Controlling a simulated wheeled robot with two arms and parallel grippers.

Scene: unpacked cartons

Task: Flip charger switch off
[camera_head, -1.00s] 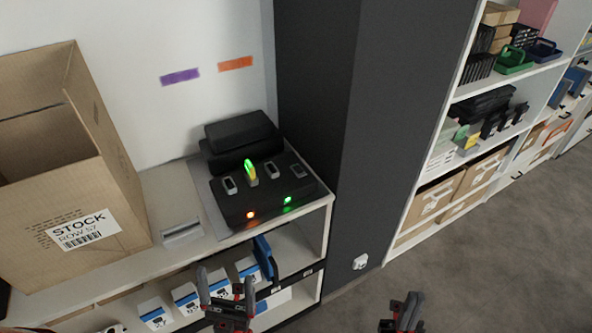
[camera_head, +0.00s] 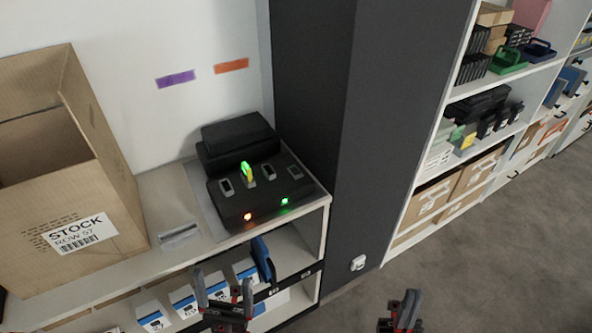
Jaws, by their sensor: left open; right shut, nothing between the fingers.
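The black charger (camera_head: 262,214) sits on the white shelf top, against the dark column. It has several slots on top, and a green and yellow piece (camera_head: 247,171) stands upright in one of them. Its front shows an orange-red light (camera_head: 248,216) and a green light (camera_head: 284,201), both lit. I cannot tell whether the switch is on the piece or elsewhere. My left gripper (camera_head: 222,285) is open and empty, below and in front of the charger at the lower shelf. My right gripper (camera_head: 404,306) is shut and empty, low on the right over the floor.
A large open carton (camera_head: 75,236) stands on the shelf top (camera_head: 160,205) at left. Blue and white boxes (camera_head: 183,300) fill the lower shelf. A dark column (camera_head: 330,130) with a white socket (camera_head: 358,263) stands right of the charger. Grey floor (camera_head: 480,260) is free at right.

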